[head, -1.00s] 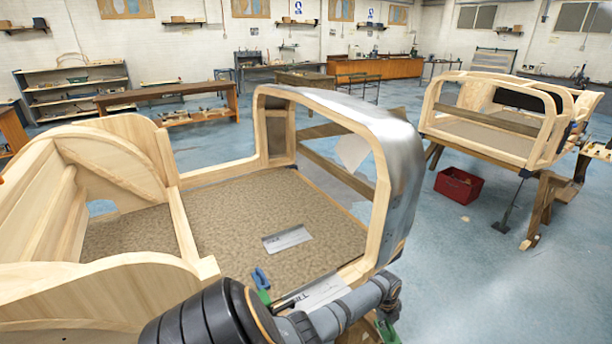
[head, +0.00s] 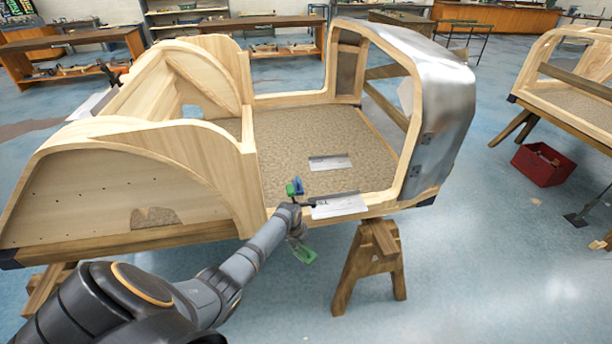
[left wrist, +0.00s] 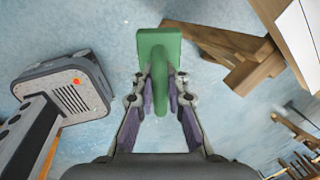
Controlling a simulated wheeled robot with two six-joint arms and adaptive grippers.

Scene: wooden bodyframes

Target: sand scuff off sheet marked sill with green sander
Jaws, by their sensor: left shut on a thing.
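The sheet marked sill (head: 345,207) is a pale sheet with dark lettering on the near bottom rail of the wooden bodyframe (head: 262,222). No scuff can be made out on it at this size. My left gripper (head: 301,246) is shut on the green sander (head: 305,257), below and left of the sheet and outside the rail, apart from the sheet. In the left wrist view the green sander (left wrist: 160,50) sits between the two fingers (left wrist: 158,92). A corner of a pale sheet (left wrist: 300,45) shows at upper right there. My right gripper is out of view.
Another pale sheet (head: 330,162) lies on the bodyframe's floor. A trestle (head: 368,265) stands under the rail. A red crate (head: 541,165) is on the open blue floor at right.

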